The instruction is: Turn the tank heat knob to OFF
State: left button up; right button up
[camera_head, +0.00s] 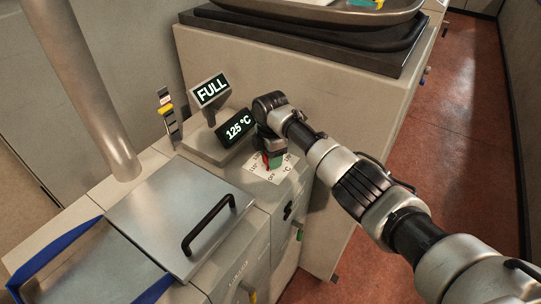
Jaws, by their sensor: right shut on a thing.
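The tank heat knob (274,161) is a small dark piece with red and green parts. It sits on a white dial plate (283,172) with temperature markings and the word OFF at its lower edge. My right gripper (270,148) comes down over the knob from above and is shut on it. The gripper hides most of the knob, and I cannot tell exactly which mark it points to. My left gripper is out of view.
A metal lid (170,218) with a black handle (205,226) covers the tank at left. A metal pole (85,90) rises at upper left. A large cabinet (225,62) with a tray (318,12) stands behind. Red floor is open at right.

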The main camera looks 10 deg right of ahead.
jog(key=shift+r+n, duration=0.15)
jog(key=shift+n, duration=1.35)
jog(key=o, duration=0.9)
notch_tip(320, 180, up, 11)
jog(key=b, duration=0.2)
jog(key=shift+b, duration=0.4)
jog(key=shift+f, duration=0.2)
